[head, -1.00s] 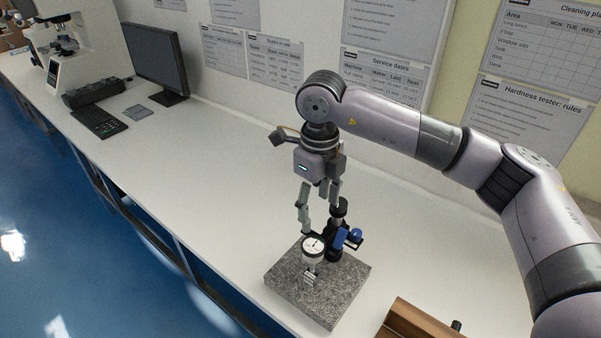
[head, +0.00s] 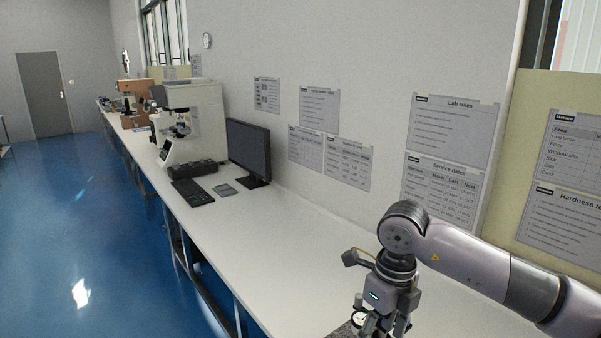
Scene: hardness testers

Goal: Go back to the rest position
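My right gripper (head: 388,326) is at the bottom edge of the head view, pointing down over the bench. Its fingers stand apart with a gap between them; their tips are cut off by the frame edge. Just left of the fingers, the white face of a dial gauge (head: 358,318) shows, above a corner of a grey granite block (head: 343,330). Most of the block and the gauge stand is hidden or out of frame. My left gripper is not in view.
The white bench (head: 265,235) runs back along the wall, clear in its middle. Farther along are a monitor (head: 249,150), a keyboard (head: 193,192) and a white hardness tester (head: 195,118). Blue floor (head: 90,230) lies open on the left.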

